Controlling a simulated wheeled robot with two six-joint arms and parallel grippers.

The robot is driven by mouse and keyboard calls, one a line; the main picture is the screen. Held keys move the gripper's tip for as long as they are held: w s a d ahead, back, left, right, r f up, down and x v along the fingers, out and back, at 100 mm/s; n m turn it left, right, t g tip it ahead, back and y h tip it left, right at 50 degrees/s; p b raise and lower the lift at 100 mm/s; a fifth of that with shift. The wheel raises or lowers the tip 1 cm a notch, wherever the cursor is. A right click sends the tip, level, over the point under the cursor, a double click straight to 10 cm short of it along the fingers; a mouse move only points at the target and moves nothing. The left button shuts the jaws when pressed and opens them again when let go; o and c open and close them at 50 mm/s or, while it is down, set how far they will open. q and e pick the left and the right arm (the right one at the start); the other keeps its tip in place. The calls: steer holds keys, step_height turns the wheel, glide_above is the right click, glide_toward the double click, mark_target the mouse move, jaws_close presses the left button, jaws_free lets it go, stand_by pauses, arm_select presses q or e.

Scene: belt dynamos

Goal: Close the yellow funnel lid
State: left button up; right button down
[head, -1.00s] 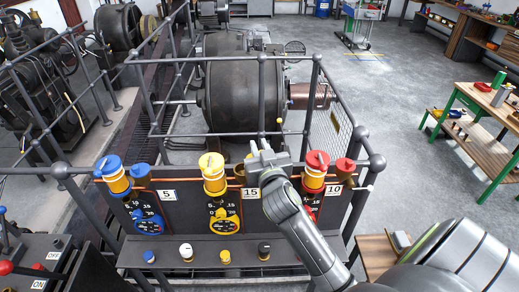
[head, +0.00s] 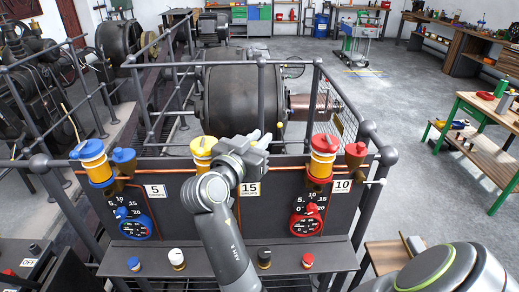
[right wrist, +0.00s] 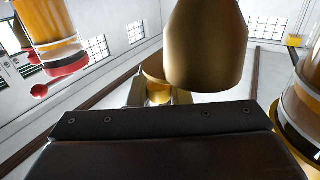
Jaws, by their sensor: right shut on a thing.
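My right gripper (head: 256,141) is at the top of the dark panel, just right of the yellow-capped oiler (head: 202,146). It hides the yellow funnel in the head view. In the right wrist view the brass funnel (right wrist: 205,45) is large and close, and appears upside down. Behind it, my right gripper's fingers (right wrist: 160,97) are shut on a small yellow part, which seems to be the knob of the brass funnel lid (right wrist: 154,69). The lid looks apart from the funnel's mouth; how far it is tilted is unclear. My left gripper is not in view.
The blue-capped oiler (head: 91,160) and blue funnel (head: 124,160) stand left. The red-capped oiler (head: 322,155) and red funnel (head: 355,155) stand right. My right arm covers the middle dial. Railing posts and a dynamo (head: 243,95) are behind the panel.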

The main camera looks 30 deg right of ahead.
steer(key=shift+a+m+g+h+b, duration=0.15)
steer(key=shift+m+g+h+b, duration=0.2)
steer(key=shift+g, duration=0.25)
steer(key=c, duration=1.3)
jaws_free()
steer(key=shift+c, duration=0.2)
step_height(320, 180, up, 10)
steer(key=b, duration=0.1)
steer(key=shift+b, duration=0.3)
